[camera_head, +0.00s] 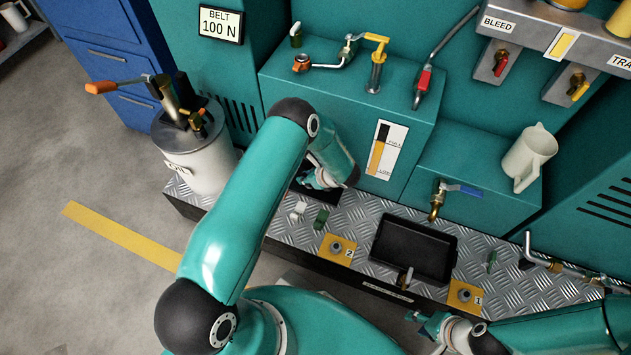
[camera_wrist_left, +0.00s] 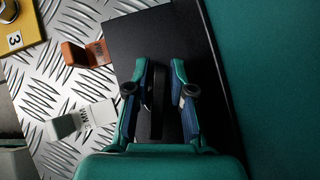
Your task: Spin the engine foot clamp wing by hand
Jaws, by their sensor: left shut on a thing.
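My left gripper (camera_head: 318,180) is low over the left part of the metal deck in the head view, partly hidden by my own arm. In the left wrist view its two fingers (camera_wrist_left: 161,95) stand over a black plate (camera_wrist_left: 124,32). They are shut on a narrow dark piece (camera_wrist_left: 159,88) that blends into the plate. I cannot tell its full shape or whether it is the clamp wing, and I read no clamp label. My right gripper (camera_head: 422,322) is low at the deck's front edge, away from that piece. Its finger gap is unclear.
An orange tag (camera_wrist_left: 83,53) and a white tag (camera_wrist_left: 84,119) lie left of the black plate, near yellow plate 3 (camera_wrist_left: 33,27). A black tray (camera_head: 412,250), yellow plate 2 (camera_head: 328,253) and a green tag (camera_head: 321,219) are on the deck. A white tank (camera_head: 205,163) stands left.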

